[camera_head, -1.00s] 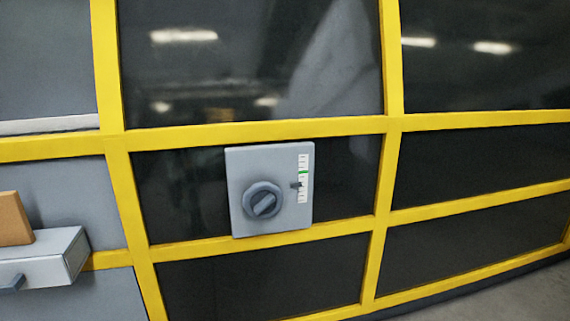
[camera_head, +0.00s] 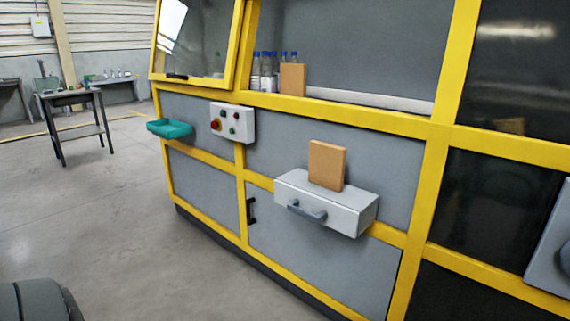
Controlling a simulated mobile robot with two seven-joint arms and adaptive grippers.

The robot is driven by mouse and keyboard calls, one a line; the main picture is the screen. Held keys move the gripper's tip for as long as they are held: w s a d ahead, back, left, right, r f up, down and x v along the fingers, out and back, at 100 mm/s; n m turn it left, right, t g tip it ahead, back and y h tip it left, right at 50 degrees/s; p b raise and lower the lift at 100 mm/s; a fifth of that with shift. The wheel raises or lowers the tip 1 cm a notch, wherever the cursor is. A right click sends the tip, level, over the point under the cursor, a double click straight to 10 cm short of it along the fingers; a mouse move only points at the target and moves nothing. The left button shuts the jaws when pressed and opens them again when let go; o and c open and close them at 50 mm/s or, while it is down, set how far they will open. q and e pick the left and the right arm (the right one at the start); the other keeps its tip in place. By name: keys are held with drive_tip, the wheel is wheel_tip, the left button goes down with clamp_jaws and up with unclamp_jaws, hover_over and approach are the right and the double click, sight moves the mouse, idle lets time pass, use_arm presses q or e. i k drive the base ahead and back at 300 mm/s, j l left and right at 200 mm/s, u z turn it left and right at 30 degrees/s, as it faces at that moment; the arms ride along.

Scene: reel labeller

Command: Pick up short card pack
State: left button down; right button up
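A brown card pack (camera_head: 326,165) stands upright on top of the white drawer box (camera_head: 352,207) on the machine's front. A second brown card pack (camera_head: 292,79) stands on the ledge of the machine's opening, beside several bottles with blue caps (camera_head: 268,72). I cannot tell for certain which of the two is the short card pack. Neither of my grippers shows in the view.
The drawer's grey handle (camera_head: 306,211) sticks out in front. A control box (camera_head: 232,123) with a red button and a green tray (camera_head: 169,128) stick out from the machine. A dark table (camera_head: 72,98) stands at the back left. The floor between is clear.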

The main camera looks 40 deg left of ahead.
sight(327, 162)
drive_tip(key=j+u, duration=0.15)
drive_tip(key=u, duration=0.85)
